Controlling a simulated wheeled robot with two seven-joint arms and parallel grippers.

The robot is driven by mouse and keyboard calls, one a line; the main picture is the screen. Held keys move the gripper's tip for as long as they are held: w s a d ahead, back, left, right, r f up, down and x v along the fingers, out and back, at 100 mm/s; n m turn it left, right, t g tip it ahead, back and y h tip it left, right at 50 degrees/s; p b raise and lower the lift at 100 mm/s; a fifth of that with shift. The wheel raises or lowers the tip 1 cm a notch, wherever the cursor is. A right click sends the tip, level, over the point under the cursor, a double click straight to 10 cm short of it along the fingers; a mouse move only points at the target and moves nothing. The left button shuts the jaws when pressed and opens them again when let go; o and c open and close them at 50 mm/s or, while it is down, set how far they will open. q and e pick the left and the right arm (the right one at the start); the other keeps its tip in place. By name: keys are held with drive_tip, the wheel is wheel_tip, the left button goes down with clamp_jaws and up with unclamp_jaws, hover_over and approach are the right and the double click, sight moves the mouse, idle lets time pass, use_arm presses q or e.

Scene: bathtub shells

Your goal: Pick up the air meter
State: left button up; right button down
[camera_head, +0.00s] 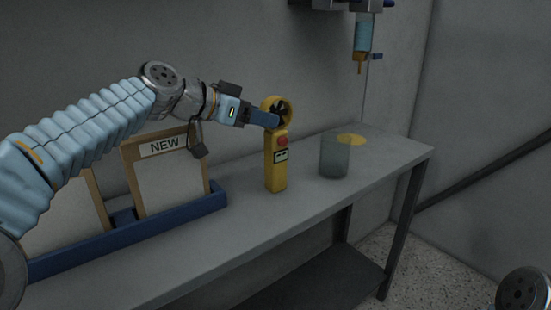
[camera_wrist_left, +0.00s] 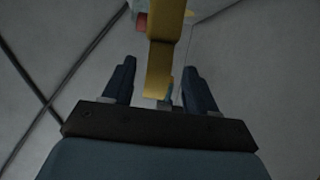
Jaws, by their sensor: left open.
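The air meter (camera_head: 279,160) is a yellow handheld device with a round fan ring on top, a red button and a small display. It stands upright on the grey table (camera_head: 240,225). My left gripper (camera_head: 265,119) is at the height of its ring, and a blue finger overlaps the ring in the head view. In the left wrist view, the yellow air meter (camera_wrist_left: 163,60) reaches down between the two separated fingers of my left gripper (camera_wrist_left: 160,85). Whether a finger touches it cannot be told. My right gripper is not in view.
A translucent grey cup (camera_head: 334,156) stands right of the air meter, with a yellow disc (camera_head: 351,140) behind it. A blue rack (camera_head: 130,234) holds framed boards (camera_head: 165,175), one marked NEW. A blue-and-orange dispenser (camera_head: 362,40) hangs above the table's right end.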

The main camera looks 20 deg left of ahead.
sight(276, 147)
use_arm(q)
drive_tip(key=x, duration=0.3)
drive_tip(key=shift+d+f, duration=0.2)
clamp_jaws()
